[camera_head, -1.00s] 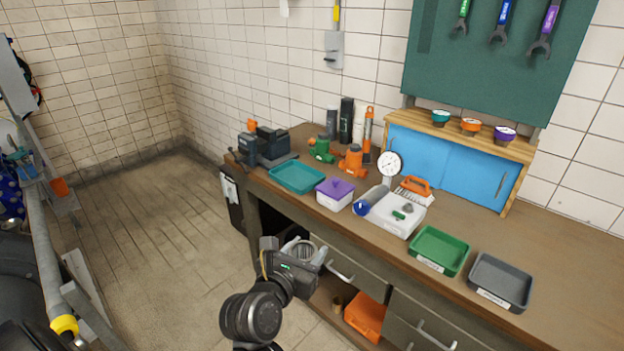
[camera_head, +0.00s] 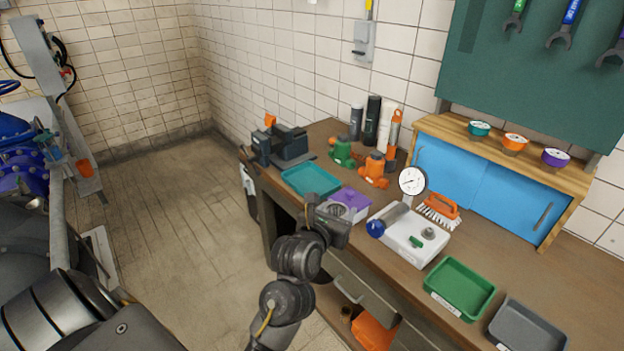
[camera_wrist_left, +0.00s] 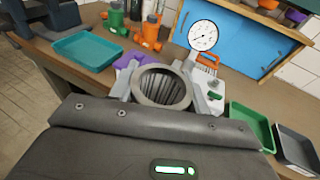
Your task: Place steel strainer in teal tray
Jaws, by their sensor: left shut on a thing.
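My left gripper (camera_head: 340,212) is shut on the steel strainer, a grey ribbed metal cylinder with a round open end. The strainer (camera_wrist_left: 163,87) shows large between the fingers in the left wrist view, and only partly in the head view (camera_head: 336,209). It is held up at the bench's front edge, in front of the purple-lidded box. The teal tray (camera_head: 311,181) lies empty on the bench, beyond and to the left of the gripper; it also shows in the left wrist view (camera_wrist_left: 87,51). My right gripper is not in view.
A purple-lidded box (camera_head: 352,198) stands just behind the gripper. A white case (camera_head: 410,238) with a dial gauge (camera_head: 412,181) is to the right. A green tray (camera_head: 460,288) and a grey tray (camera_head: 526,326) lie farther right. A dark vise (camera_head: 280,145) and green and orange tools stand behind the teal tray.

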